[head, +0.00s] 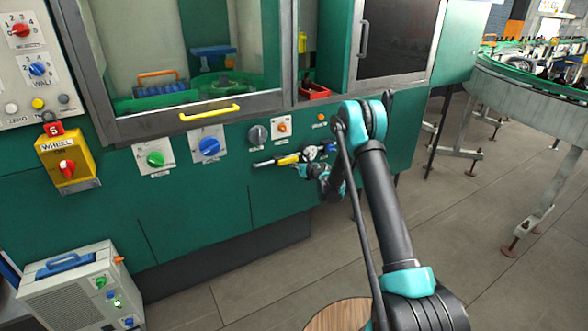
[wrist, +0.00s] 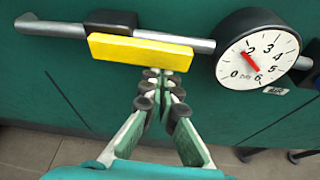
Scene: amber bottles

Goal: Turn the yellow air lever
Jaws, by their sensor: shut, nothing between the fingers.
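The yellow air lever (wrist: 140,52) lies lengthwise along a grey horizontal pipe (wrist: 60,28) on the green machine front, with a black block behind its left part. It also shows in the head view (head: 288,159), small and near my arm's end. My gripper (wrist: 160,78) is shut and empty, its fingertips just below the lever's right half in the wrist view. I cannot tell whether they touch it. In the head view my gripper (head: 312,171) is partly hidden by its own links and is close to the lever.
A round white pressure gauge (wrist: 258,57) with a red needle sits right of the lever. On the machine front are a green knob (head: 155,158), a blue knob (head: 209,146) and a yellow door handle (head: 210,113).

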